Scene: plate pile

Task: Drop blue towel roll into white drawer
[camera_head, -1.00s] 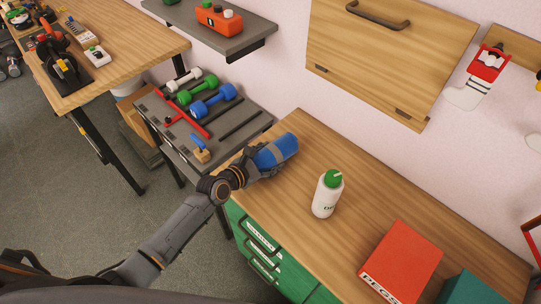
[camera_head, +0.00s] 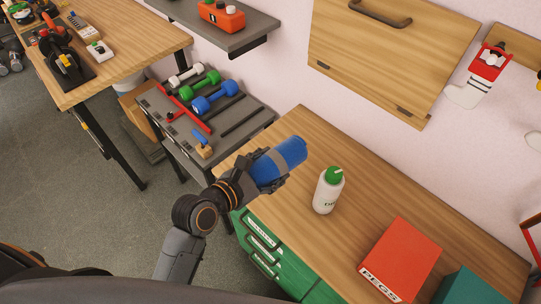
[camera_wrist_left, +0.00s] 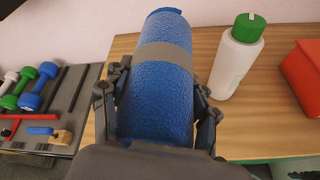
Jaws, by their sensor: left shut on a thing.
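The blue towel roll (camera_head: 284,158) with a grey band is held by my left gripper (camera_head: 266,172) over the left end of the wooden bench top. My left gripper is shut around the roll. In the left wrist view the roll (camera_wrist_left: 157,95) lies lengthwise between the two fingers (camera_wrist_left: 158,110), its far end pointing toward the wall. The green drawers (camera_head: 262,245) with white label strips are under the bench front. No white drawer can be made out. My right gripper is not in view.
A white bottle with a green cap (camera_head: 328,192) stands right of the roll. A red box (camera_head: 400,258) and a teal box (camera_head: 468,288) lie farther right. A dumbbell rack (camera_head: 232,128) stands left of the bench. A wooden cabinet (camera_head: 390,50) hangs above.

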